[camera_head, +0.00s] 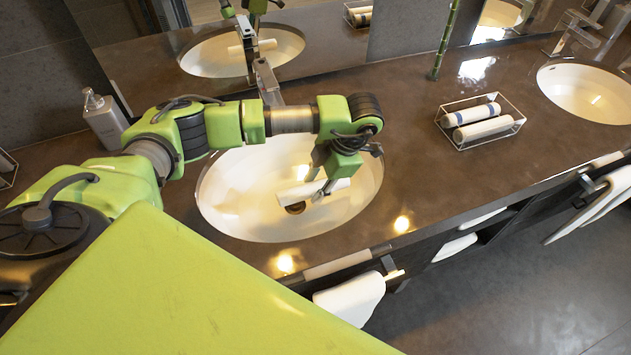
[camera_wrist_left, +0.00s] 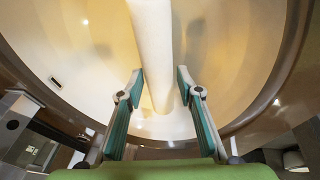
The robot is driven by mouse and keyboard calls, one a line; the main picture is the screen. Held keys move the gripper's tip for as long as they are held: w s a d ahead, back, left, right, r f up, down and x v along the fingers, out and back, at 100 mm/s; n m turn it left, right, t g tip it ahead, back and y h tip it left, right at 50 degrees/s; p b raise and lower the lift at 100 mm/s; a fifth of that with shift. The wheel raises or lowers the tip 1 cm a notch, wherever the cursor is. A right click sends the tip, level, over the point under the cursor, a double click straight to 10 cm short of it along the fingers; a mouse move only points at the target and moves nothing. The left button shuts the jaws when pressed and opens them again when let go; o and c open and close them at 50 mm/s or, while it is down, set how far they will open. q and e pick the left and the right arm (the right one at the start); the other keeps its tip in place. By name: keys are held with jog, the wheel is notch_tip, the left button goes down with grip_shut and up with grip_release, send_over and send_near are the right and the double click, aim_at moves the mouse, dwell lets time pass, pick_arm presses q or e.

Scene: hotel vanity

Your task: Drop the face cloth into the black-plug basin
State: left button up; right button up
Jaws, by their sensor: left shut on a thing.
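The face cloth (camera_head: 305,191) is a white roll. My left gripper (camera_head: 323,190) is shut on it and holds it inside the outline of the left basin (camera_head: 240,190). In the wrist view the white roll (camera_wrist_left: 152,40) runs between the two fingers (camera_wrist_left: 160,88), with the cream bowl behind it. A round drain plug (camera_head: 295,208) shows just below the cloth; it looks dark brown, partly covered by the cloth. Whether the cloth touches the bowl, I cannot tell. My right gripper is not in view.
A wire basket (camera_head: 480,122) with rolled cloths stands on the brown counter right of the basin. A second basin (camera_head: 590,92) is at the far right. A soap bottle (camera_head: 103,118) stands at the left. White towels (camera_head: 350,300) hang along the counter's front.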

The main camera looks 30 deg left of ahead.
pick_arm(q)
jog(key=o, duration=1.2)
jog(key=v, duration=1.2)
jog(key=shift+s+f, duration=0.1)
jog(key=shift+s, duration=0.05)
